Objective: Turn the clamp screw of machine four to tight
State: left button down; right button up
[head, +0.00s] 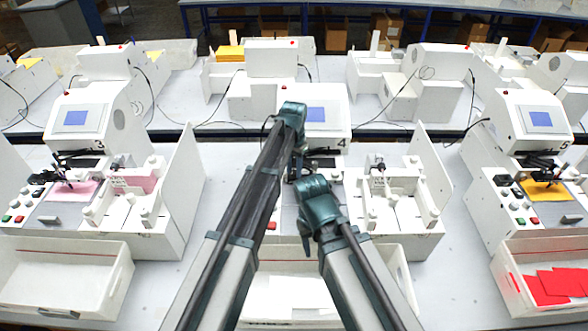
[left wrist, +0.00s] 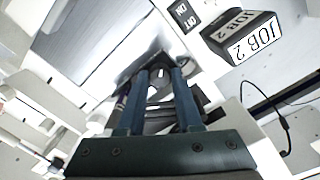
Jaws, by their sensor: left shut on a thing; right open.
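Machine four (head: 330,115), white with a blue screen and a "4" label, stands in the middle of the head view. My left gripper (head: 294,174) reaches down at its front, below the screen; my arm hides much of that spot. In the left wrist view, my left gripper's fingers (left wrist: 160,74) are shut on a small dark and grey part at the pen carriage, which looks like the clamp screw (left wrist: 160,70). Its turn position cannot be made out. My right gripper (head: 306,238) is open, lower down in front of machine four, its fingers mostly hidden.
White trays (head: 65,280) stand along the front. Machine five (head: 530,125) is at right, another machine (head: 90,118) at left.

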aim_at(294, 173)
dwell(0.5)
pick_arm(q)
jog(key=c, duration=0.6)
grip_release()
jog(key=shift+r, duration=0.1)
notch_tip(294, 173, up, 14)
jog(key=p, duration=1.3)
jog(key=shift+f+p, duration=0.2)
jog(key=shift+p, duration=0.2)
jog(key=s+a+f+n+b, duration=0.1)
jog(key=s+a+f+b, duration=0.1)
jog(key=s+f+b, duration=0.5)
jog(key=s+a+f+n+b, duration=0.1)
jog(key=s+a+f+b, duration=0.1)
jog(key=s+f+b, duration=0.6)
jog(key=s+a+f+n+y+b, duration=0.1)
jog(key=s+a+f+b, duration=0.1)
jog(key=s+f+b, duration=0.6)
jog(key=shift+s, duration=2.9)
